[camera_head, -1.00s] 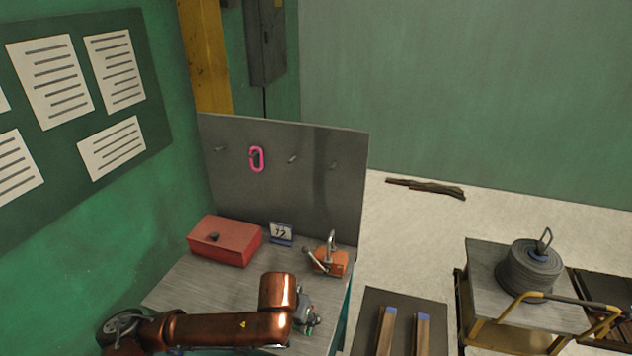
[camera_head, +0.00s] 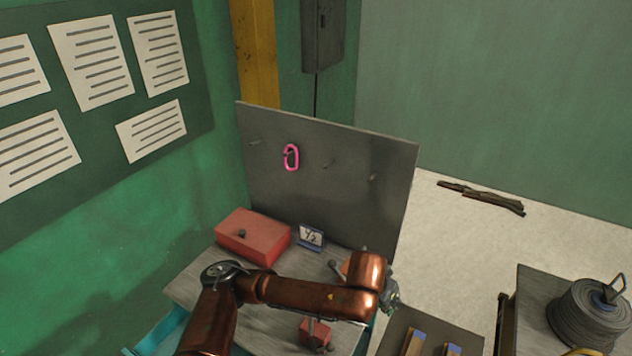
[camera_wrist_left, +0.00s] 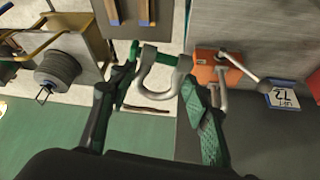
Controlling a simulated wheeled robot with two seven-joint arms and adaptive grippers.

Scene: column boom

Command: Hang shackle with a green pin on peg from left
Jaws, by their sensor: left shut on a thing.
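My left gripper (camera_head: 390,292) is mostly hidden behind my arm's wrist link at the bench's right edge in the head view. In the left wrist view its fingers (camera_wrist_left: 160,88) are shut on a grey shackle (camera_wrist_left: 146,74) with a green pin (camera_wrist_left: 188,59). A grey upright panel (camera_head: 345,205) at the back of the bench carries a row of pegs: a left peg (camera_head: 255,142), one with a pink link (camera_head: 291,158) hanging on it, and bare pegs to its right (camera_head: 328,164) (camera_head: 373,177). My right gripper is not in view.
A red box (camera_head: 253,236) and a number card (camera_head: 311,237) stand before the panel. An orange block (camera_wrist_left: 212,70) with grey metal parts is close to the shackle in the wrist view. A small red block (camera_head: 315,333) is near the bench front. Room above the bench is clear.

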